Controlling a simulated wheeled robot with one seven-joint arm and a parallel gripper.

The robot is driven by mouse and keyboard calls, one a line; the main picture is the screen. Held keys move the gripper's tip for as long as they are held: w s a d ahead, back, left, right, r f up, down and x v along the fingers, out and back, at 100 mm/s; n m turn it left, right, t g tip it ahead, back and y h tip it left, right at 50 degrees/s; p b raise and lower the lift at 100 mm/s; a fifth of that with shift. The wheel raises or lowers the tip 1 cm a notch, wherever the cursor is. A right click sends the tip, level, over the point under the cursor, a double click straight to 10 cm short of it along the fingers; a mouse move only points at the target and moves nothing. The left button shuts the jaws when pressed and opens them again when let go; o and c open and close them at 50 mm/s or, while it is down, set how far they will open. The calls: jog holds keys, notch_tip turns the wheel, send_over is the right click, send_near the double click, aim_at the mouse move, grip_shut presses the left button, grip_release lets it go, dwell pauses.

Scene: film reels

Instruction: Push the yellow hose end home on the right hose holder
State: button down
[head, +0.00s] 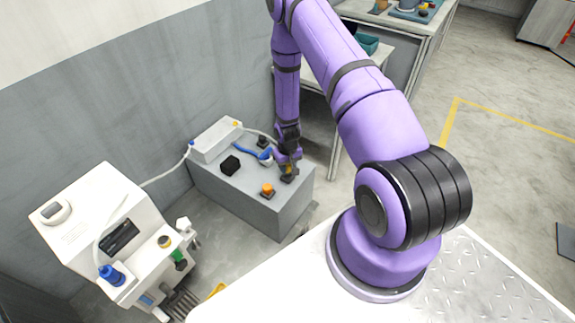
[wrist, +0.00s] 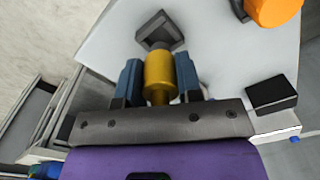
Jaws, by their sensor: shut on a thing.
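The yellow hose end (wrist: 159,76) is between the two blue fingers of my gripper (wrist: 159,84), which is shut on it. In the wrist view a dark grey square holder (wrist: 152,32), which I take as the right hose holder, lies just beyond the yellow end on the light top. The yellow end overlaps the holder's near edge in the picture; whether they touch I cannot tell. In the head view my gripper (head: 288,170) is low over the right part of the grey bench (head: 235,200), and hides most of the holder there.
An orange-capped piece (head: 268,189) stands left of my gripper, also in the wrist view (wrist: 274,10). A black block (head: 230,165) is farther left. A blue hose (head: 246,151) and a white box (head: 215,140) lie behind. A white machine (head: 105,235) stands at left.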

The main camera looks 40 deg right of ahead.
jog(key=shift+s+f, duration=0.1)
jog(key=shift+f, duration=1.35)
jog(key=c, duration=0.7)
grip_release()
jog(key=shift+r, duration=0.1)
notch_tip(320, 180, up, 11)
jog(key=shift+f, duration=0.15)
